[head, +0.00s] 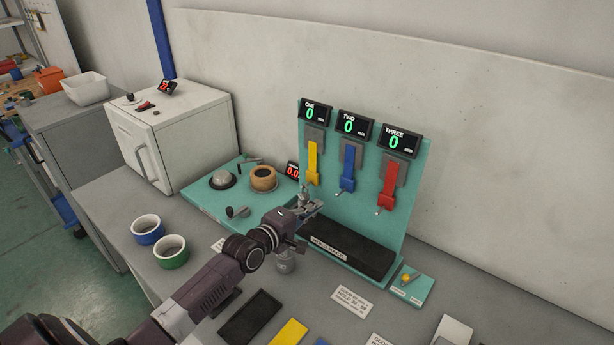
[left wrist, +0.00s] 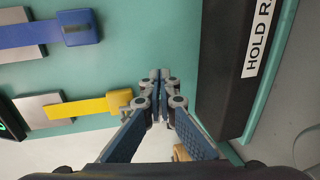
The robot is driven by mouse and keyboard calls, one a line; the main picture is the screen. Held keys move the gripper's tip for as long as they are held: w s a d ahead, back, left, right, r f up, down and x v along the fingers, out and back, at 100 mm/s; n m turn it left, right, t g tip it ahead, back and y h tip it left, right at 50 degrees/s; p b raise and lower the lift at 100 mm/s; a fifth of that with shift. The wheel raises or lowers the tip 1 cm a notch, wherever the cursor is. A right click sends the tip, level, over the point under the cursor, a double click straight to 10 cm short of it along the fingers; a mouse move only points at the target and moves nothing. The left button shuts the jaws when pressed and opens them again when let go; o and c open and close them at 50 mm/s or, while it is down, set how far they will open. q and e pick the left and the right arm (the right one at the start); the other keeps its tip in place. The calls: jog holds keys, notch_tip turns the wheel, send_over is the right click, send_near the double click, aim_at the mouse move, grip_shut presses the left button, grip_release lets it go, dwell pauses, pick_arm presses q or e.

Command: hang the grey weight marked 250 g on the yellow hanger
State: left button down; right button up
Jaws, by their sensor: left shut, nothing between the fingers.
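The yellow hanger (head: 313,162) is the left strap on the teal upright panel, under the display marked ONE, which reads 0. In the left wrist view the yellow hanger (left wrist: 90,106) lies left of my fingers. My left gripper (head: 306,194) is shut and empty, just below the lower end of the yellow hanger. Its closed fingertips (left wrist: 160,76) are in front of the panel in the left wrist view. A grey cylinder (head: 286,263) stands on the table below my left wrist, partly hidden by it. I cannot read any 250 g mark on it. My right gripper is not in view.
Blue (head: 348,168) and red (head: 389,186) hangers are to the right. A black hold rack block (head: 352,248) lies at the panel's foot. A tan roll (head: 263,178) is on the teal base, left of my gripper.

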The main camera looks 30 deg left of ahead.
pick_arm(q)
jog(key=shift+a, duration=0.3)
jog(key=shift+w+a+b, duration=0.15)
jog(key=shift+a+b, duration=0.4)
jog(key=shift+a, duration=0.1)
dwell(0.6)
jog(key=shift+a, duration=0.15)
dwell(1.1)
dwell(0.8)
jog(key=shift+d+p, duration=0.45)
jog(key=shift+p, duration=0.1)
dwell(2.3)
jog(key=shift+s+p, duration=0.3)
jog(key=shift+s, duration=0.15)
jog(key=d+f+p+v, duration=0.1)
jog(key=p+v, duration=0.2)
jog(key=v, duration=0.4)
jog(key=shift+s, duration=0.3)
